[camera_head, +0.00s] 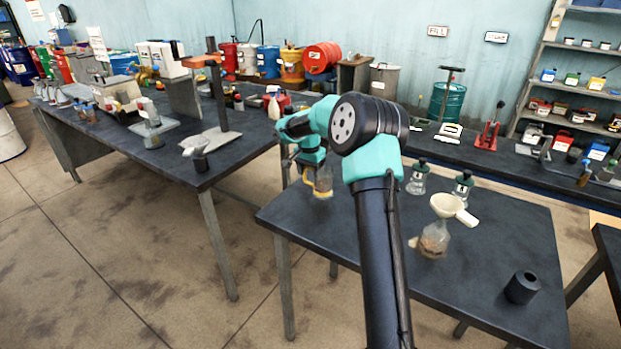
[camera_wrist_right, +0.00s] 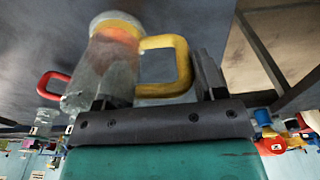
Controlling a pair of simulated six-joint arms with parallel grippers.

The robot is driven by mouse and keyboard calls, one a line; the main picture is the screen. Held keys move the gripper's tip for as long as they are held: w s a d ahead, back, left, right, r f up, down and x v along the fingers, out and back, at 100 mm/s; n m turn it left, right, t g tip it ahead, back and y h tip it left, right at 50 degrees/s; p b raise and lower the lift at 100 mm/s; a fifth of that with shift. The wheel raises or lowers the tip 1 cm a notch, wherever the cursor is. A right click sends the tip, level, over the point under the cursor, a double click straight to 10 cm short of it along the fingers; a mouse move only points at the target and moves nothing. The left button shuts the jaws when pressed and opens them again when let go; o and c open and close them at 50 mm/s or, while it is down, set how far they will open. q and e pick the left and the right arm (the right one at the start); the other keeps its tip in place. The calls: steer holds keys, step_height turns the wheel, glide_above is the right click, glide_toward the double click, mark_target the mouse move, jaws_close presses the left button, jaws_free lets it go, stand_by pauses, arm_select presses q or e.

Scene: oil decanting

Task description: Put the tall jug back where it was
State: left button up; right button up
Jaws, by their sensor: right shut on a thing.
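My right gripper (camera_head: 312,168) is over the left back part of the near dark table (camera_head: 490,250), partly hidden by my own wrist. It is shut on the tall jug, a clear vessel with a yellow handle (camera_head: 322,183). In the right wrist view the clear jug (camera_wrist_right: 105,65) and its yellow handle (camera_wrist_right: 182,65) show close in front of my right gripper (camera_wrist_right: 158,88), with an orange tint near one end. I cannot tell whether the jug's base touches the table. My left gripper is not in view.
A black cup (camera_head: 522,287) is near the right front edge. A red loop (camera_wrist_right: 52,87) shows beside the jug.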

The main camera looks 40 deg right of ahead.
steer(key=shift+w+d, duration=0.4)
steer(key=shift+w+d+f, duration=0.1)
steer(key=shift+d+f, duration=0.05)
steer(key=shift+f, duration=0.75)
steer(key=shift+w+d+f, duration=0.1)
steer(key=shift+f, duration=0.8)
steer(key=shift+f, duration=0.1)
steer(key=o, duration=1.2)
steer(key=r, duration=0.8)
steer(key=a+r, duration=0.1)
steer(key=r, duration=0.3)
steer(key=shift+s+r, duration=0.1)
